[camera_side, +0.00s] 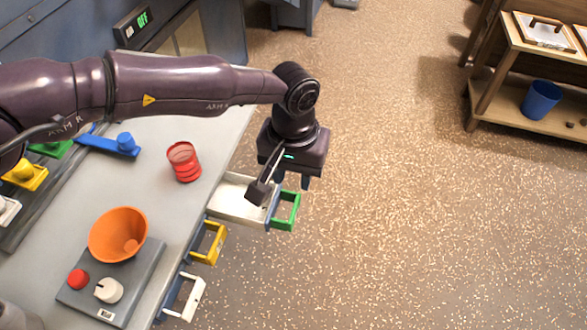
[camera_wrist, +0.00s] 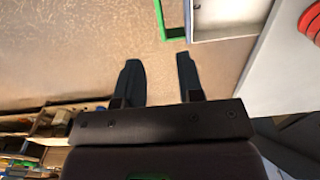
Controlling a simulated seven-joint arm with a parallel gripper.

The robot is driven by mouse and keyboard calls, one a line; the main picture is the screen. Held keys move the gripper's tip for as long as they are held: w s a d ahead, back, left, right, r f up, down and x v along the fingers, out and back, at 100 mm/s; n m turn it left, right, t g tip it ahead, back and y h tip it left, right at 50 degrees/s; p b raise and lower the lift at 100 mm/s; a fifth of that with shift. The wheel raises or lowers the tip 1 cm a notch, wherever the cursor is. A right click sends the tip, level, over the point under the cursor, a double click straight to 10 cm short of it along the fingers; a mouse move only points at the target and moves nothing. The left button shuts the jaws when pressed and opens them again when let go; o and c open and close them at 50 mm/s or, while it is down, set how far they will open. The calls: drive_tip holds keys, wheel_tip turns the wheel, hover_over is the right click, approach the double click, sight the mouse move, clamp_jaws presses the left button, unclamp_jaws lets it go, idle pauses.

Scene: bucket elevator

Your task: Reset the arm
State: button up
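My arm reaches from the left over the worktable in the side view. My gripper (camera_side: 292,184) hangs off the table's right edge, pointing down. It is above and just right of the open drawer (camera_side: 232,204) with the green handle (camera_side: 297,213). In the wrist view my gripper (camera_wrist: 158,60) has its two fingers apart with nothing between them. The green handle (camera_wrist: 174,30) and part of the white drawer (camera_wrist: 222,20) show beyond the fingertips. The gripper looks clear of the drawer.
A red ribbed cup (camera_side: 184,162) stands on the table (camera_side: 160,185), left of the drawer. An orange bowl (camera_side: 108,240) sits on a control box (camera_side: 128,290). Yellow (camera_side: 217,244) and white (camera_side: 193,298) drawer handles protrude nearby. Open floor (camera_side: 410,200) lies to the right.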

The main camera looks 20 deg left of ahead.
idle(0.4)
drive_tip(key=s+a+r+m, duration=0.2)
drive_tip(key=s+a+r, duration=0.2)
drive_tip(key=a+r, duration=0.6)
drive_tip(key=s+a+r+m, duration=0.1)
drive_tip(key=s+a+r, duration=0.3)
drive_tip(key=a+r, duration=0.6)
drive_tip(key=s+a+r+n+t, duration=0.1)
drive_tip(key=s+a+r+t, duration=0.1)
drive_tip(key=s+a, duration=0.6)
drive_tip(key=s+a+r+n+t, duration=0.2)
drive_tip(key=s+a+r, duration=0.3)
drive_tip(key=a, duration=0.5)
drive_tip(key=shift+s+r+t, duration=0.25)
drive_tip(key=shift+s+t, duration=0.55)
drive_tip(key=shift+s, duration=0.6)
